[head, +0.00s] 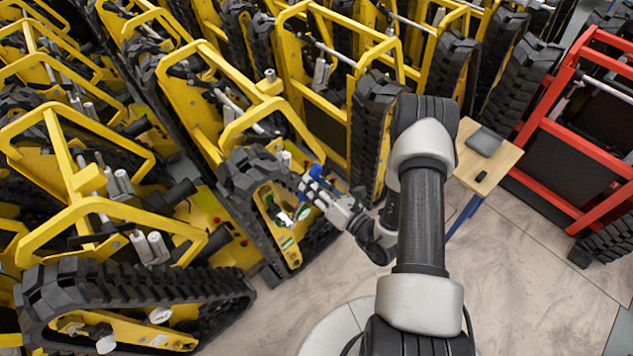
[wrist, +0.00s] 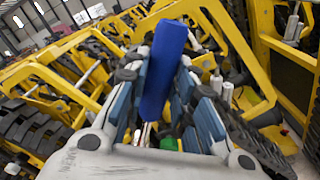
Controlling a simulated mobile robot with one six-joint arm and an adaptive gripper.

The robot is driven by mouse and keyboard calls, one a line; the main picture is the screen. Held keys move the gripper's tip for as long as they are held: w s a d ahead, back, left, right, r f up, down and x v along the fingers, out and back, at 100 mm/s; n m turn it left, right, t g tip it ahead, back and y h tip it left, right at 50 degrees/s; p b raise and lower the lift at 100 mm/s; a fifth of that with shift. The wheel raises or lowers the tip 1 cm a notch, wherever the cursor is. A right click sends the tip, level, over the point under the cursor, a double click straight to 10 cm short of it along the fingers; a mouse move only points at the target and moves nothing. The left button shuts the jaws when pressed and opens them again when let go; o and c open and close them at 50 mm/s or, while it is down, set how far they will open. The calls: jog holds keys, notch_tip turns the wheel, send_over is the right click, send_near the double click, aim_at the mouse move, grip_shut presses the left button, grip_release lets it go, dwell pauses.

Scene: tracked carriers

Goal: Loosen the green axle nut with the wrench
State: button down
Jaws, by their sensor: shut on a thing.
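My gripper (head: 312,188) is shut on the blue handle of the wrench (wrist: 165,70), which stands between the two finger pads in the wrist view. In the head view the blue handle (head: 315,171) shows at the fingertips, beside the tracked side of a yellow carrier. A short metal part of the wrench shows below the handle in the wrist view. The green axle nut (wrist: 168,144) shows as a small green patch low in the wrist view, partly hidden by my gripper. I cannot tell whether the wrench touches the nut.
Yellow carriers (head: 215,100) with black rubber tracks stand close together on the left and at the back. A small wooden table (head: 497,172) with a dark device stands right of my arm. A red carrier frame (head: 560,150) is at the right. The floor (head: 540,290) in front is clear.

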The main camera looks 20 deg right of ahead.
jog(key=shift+d+r, duration=0.1)
jog(key=shift+d, duration=0.25)
jog(key=shift+r, duration=0.15)
jog(key=shift+w+a, duration=0.1)
jog(key=shift+w, duration=0.25)
jog(key=w+d+f+m+b, duration=0.2)
jog(key=d+f+m+b, duration=0.1)
jog(key=f+m+b, duration=0.2)
jog(key=w+d+f+m+b, duration=0.3)
jog(key=f+m+b, duration=0.2)
jog(key=f, duration=0.3)
jog(key=shift+m+b, duration=0.35)
jog(key=shift+m, duration=0.55)
jog(key=shift+w+a+f, duration=0.1)
jog(key=shift+w, duration=0.15)
